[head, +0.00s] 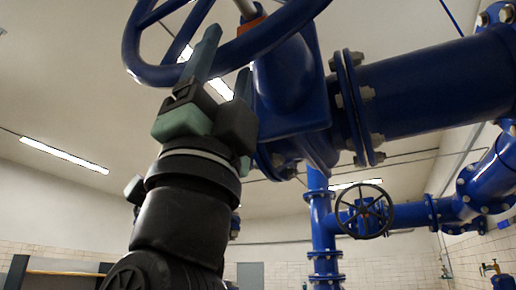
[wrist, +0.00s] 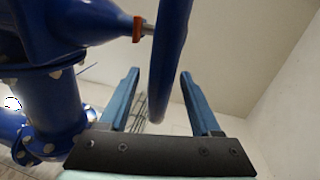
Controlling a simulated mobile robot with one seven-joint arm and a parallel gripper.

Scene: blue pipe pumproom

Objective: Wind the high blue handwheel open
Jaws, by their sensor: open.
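The high blue handwheel (head: 145,66) crosses the top of the head view, its upper part cut off by the frame. In the wrist view its rim (wrist: 168,60) runs down between my two fingers, with a visible gap to each. My gripper (head: 228,50) reaches up to the near, lower part of the rim, and one finger overlaps the rim in the head view. In the wrist view my gripper (wrist: 160,73) is open around the rim and not closed on it. The wheel's stem with an orange collar (wrist: 138,28) lies left of the rim.
A large blue valve body (head: 290,85) and flanged pipe (head: 430,90) stand right of my gripper. A smaller dark handwheel (head: 364,211) sits on lower blue pipework. The space left of my arm is clear up to the pale wall (head: 50,190).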

